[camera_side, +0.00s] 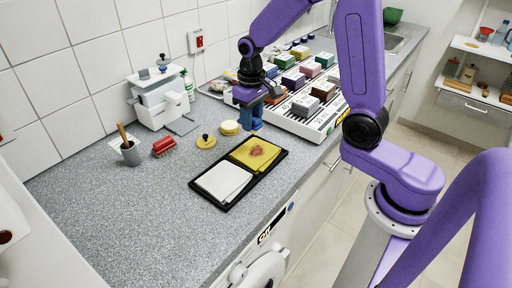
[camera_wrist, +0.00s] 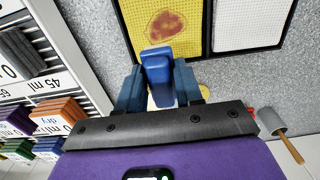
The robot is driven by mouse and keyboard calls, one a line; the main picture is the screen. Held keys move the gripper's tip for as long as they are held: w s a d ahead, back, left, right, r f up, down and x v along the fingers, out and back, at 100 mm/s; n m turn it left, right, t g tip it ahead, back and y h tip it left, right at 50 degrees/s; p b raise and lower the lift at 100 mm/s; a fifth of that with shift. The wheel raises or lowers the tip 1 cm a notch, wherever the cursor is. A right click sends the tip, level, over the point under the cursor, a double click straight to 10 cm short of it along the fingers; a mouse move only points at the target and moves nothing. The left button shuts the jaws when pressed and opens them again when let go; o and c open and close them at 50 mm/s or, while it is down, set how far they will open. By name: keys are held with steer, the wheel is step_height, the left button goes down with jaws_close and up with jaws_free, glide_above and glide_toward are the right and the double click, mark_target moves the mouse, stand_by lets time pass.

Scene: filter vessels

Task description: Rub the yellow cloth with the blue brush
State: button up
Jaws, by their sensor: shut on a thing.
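The yellow cloth (camera_side: 268,148) lies flat in the right compartment of a black tray (camera_side: 238,201), with a reddish-brown stain in its middle. It also shows at the top of the wrist view (camera_wrist: 135,18). A white cloth (camera_side: 222,181) lies in the tray's other compartment. My gripper (camera_side: 251,108) points down behind the tray, beyond the yellow cloth's far edge. It is shut on the blue brush (camera_wrist: 157,66), whose blue body shows between the fingers in the wrist view. The brush's bristles cannot be made out. In the side view the brush seems apart from the cloth.
A wide white rack (camera_side: 306,128) of several coloured blocks stands right of my gripper. A white machine (camera_side: 160,98) is near the wall. The front-left counter is clear.

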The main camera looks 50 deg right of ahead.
steer(key=s+a+r, duration=0.2)
steer(key=s+a, duration=0.1)
steer(key=a, duration=0.2)
steer(key=shift+s+d+f, duration=0.1)
steer(key=shift+f, duration=2.75)
steer(key=shift+d+f, duration=0.3)
steer(key=shift+f, duration=0.2)
steer(key=shift+d+f, duration=0.25)
steer(key=shift+f, duration=0.2)
steer(key=shift+c, duration=0.3)
steer(key=shift+d, duration=3.05)
steer(key=shift+a, duration=3.65)
step_height(320, 180, up, 8)
